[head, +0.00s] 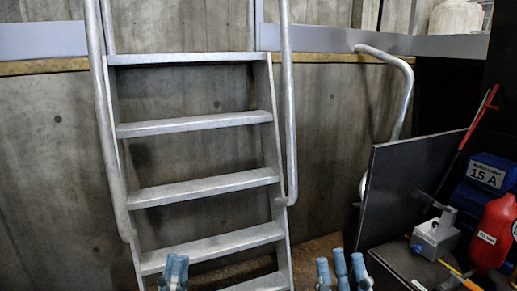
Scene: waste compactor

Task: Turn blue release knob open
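I cannot make out a blue release knob in the head view. My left gripper (174,272) shows at the bottom edge, in front of the ladder's lower steps. Its blue-grey fingertips look close together, and its lower part is cut off by the frame. My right gripper (341,272) shows at the bottom edge, right of the ladder. Neither gripper is seen touching anything.
A metal ladder (204,189) with handrails stands against a concrete wall (190,92). At right are a dark upright panel (407,187), a small grey metal device (434,237), a blue box (487,176) labelled 15 A and a red canister (492,234). A curved rail (404,85) is behind.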

